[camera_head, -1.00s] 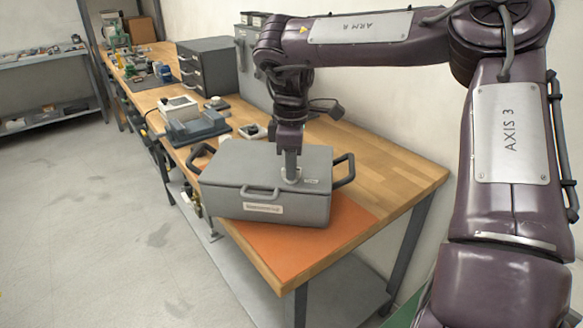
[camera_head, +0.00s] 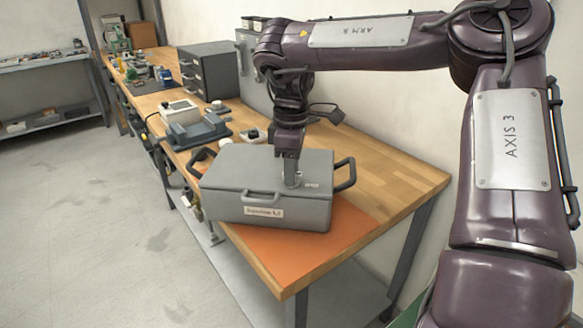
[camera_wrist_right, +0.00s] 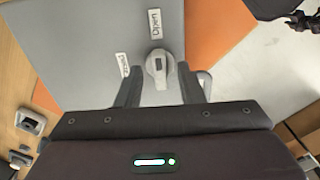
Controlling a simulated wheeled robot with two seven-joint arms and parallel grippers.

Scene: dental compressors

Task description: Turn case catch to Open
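The grey case (camera_head: 262,212) sits on the orange mat (camera_head: 345,228) at the near end of the bench, with its lid down. The case catch (camera_wrist_right: 158,72) is a light grey knob on the lid, in the right wrist view. An "Open" label (camera_wrist_right: 155,24) lies just above it and a second label (camera_wrist_right: 122,65), hard to read, lies to its left. My right gripper (camera_head: 291,181) points down onto the lid. Its two fingers (camera_wrist_right: 158,85) are apart, one on each side of the catch, with gaps visible. Finger contact cannot be told. My left gripper is not in view.
The case has a front handle (camera_head: 262,197) and black side handles (camera_head: 345,174). A grey device (camera_head: 198,132) and a drawer cabinet (camera_head: 209,68) stand farther back on the bench. The bench top right of the case (camera_head: 395,180) is clear.

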